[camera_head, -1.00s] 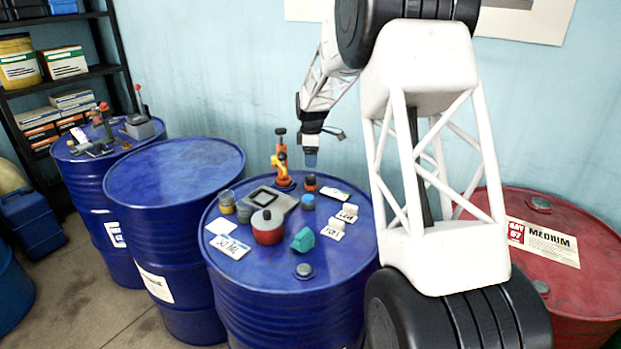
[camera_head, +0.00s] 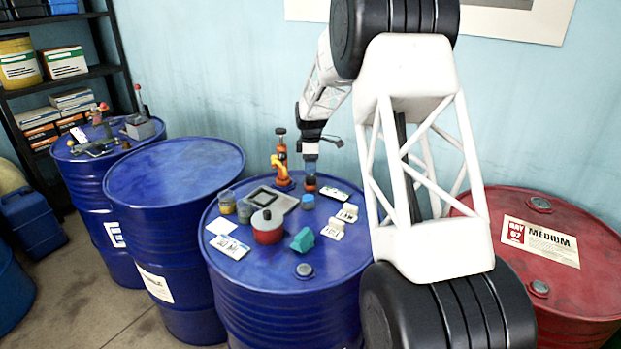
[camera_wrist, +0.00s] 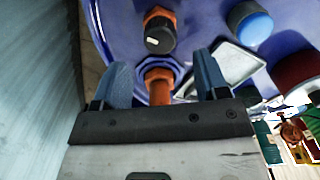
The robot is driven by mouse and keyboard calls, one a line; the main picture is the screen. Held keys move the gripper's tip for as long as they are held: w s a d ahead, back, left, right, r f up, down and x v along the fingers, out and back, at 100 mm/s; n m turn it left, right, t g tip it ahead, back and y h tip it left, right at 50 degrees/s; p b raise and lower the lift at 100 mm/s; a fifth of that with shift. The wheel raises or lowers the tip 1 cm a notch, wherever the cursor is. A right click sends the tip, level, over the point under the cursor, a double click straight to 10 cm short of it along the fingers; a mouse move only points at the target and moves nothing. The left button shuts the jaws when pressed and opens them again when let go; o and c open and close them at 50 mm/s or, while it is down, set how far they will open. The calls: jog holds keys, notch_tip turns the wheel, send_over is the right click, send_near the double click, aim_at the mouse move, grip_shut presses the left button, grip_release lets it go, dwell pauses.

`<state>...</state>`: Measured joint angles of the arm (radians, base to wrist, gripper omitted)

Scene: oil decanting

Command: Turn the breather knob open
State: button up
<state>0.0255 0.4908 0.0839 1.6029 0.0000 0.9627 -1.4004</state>
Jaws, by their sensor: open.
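The breather knob (camera_head: 311,183), a small orange fitting with a dark cap, stands on the near blue drum (camera_head: 245,290). My gripper (camera_head: 311,171) points down right above it. In the wrist view the knob (camera_wrist: 159,30) shows its black cap with a pale mark, just beyond the fingertips and between their lines. My gripper (camera_wrist: 162,65) is open there, with one blue finger on each side and nothing held. An orange part (camera_wrist: 158,85), probably of the orange tap, shows lower between the fingers, partly hidden by the gripper body. I cannot tell whether the fingers touch the knob.
The orange tap (camera_head: 282,165) stands close left of my gripper. The wall is close behind.

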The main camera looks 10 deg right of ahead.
aim_at(311, 176)
jog(key=shift+f, duration=2.85)
jog(key=shift+c, duration=0.4)
jog(key=c, duration=0.8)
jog(key=shift+c, duration=0.2)
